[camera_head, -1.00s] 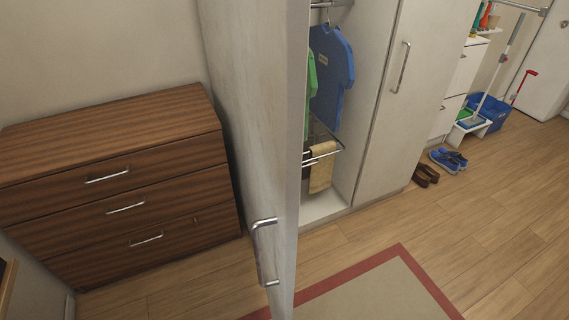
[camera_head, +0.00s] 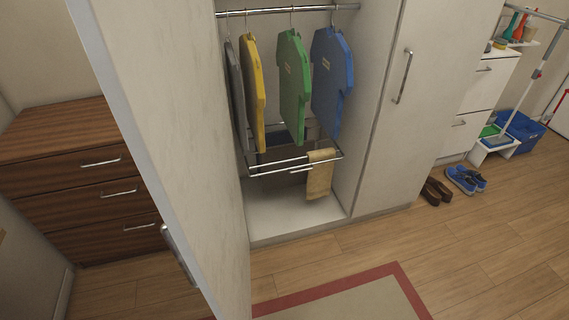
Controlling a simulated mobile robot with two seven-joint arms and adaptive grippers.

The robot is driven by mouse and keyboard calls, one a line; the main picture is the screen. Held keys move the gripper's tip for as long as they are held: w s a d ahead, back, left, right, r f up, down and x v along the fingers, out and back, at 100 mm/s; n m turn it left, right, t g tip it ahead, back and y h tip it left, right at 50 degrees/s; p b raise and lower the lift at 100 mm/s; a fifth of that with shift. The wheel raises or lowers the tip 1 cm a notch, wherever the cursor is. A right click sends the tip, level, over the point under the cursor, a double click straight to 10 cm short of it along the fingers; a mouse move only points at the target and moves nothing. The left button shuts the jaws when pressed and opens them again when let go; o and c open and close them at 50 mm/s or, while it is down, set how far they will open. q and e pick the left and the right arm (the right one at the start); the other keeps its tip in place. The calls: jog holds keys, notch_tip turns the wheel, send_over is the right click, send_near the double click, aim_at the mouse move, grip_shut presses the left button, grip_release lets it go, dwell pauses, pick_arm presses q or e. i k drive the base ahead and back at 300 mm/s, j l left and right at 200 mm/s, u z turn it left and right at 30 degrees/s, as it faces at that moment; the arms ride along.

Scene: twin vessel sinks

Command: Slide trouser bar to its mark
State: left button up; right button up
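The trouser bar rack (camera_head: 290,164) is a set of thin metal rails inside the open wardrobe, below the hanging shirts. A tan cloth (camera_head: 320,174) hangs over its right end, near the right inner wall. I cannot make out a mark on the rails or the wardrobe. Neither of my grippers is in view.
Grey, yellow (camera_head: 252,88), green (camera_head: 293,85) and blue (camera_head: 332,83) shirts hang from the top rail (camera_head: 270,12). The open wardrobe door (camera_head: 165,150) stands at the left, partly before a brown dresser (camera_head: 80,180). Shoes (camera_head: 466,180) lie right. Floor before the wardrobe is clear.

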aim_at(283, 165)
jog(key=l+u, duration=0.1)
jog(key=l, duration=0.4)
jog(key=i+l+u, duration=0.2)
jog(key=i+l, duration=0.2)
jog(key=l, duration=0.25)
jog(key=i+l, duration=0.15)
jog(key=l, duration=0.2)
jog(key=i+l+u, duration=0.1)
jog(key=i, duration=0.2)
jog(key=i+l+u, duration=0.15)
jog(key=i, duration=0.15)
